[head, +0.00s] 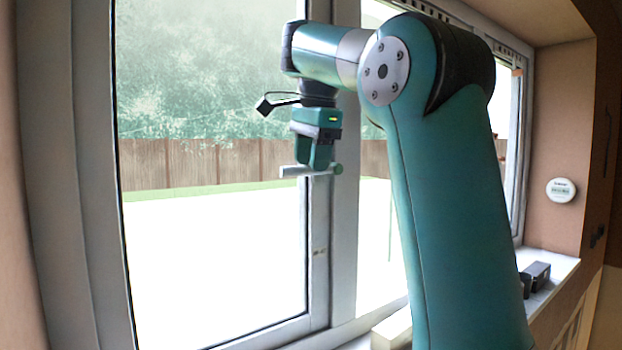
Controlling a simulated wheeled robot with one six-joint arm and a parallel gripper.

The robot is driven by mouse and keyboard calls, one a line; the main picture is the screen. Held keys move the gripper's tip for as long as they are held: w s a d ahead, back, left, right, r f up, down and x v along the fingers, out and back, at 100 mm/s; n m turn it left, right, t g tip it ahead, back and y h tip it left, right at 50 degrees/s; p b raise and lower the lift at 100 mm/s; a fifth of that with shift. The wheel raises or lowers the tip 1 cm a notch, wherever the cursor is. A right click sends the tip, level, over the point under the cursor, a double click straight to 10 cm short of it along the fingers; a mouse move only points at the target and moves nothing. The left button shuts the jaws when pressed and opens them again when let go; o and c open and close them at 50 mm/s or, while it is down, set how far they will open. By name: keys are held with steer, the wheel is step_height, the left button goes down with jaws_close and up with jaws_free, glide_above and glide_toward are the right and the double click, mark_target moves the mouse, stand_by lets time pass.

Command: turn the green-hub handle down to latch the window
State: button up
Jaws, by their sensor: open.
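The window handle (291,171) is a short grey bar that lies about level, pointing left from its green hub (338,169). The hub sits on the upright frame of the window sash (318,240). My gripper (317,167) points down from above at the handle, with its jaws open. Its fingertips overlap the middle of the bar in the head view and hide part of it. I cannot tell whether they straddle the bar or touch it.
My arm hides much of the right window pane. A black object (537,275) lies on the sill at the right. A round white device (561,190) is on the side wall. A pale block (392,328) is at the bottom. The space left of the handle is clear.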

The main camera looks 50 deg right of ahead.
steer(key=shift+w+f, duration=0.15)
steer(key=shift+f, duration=0.4)
jaws_close()
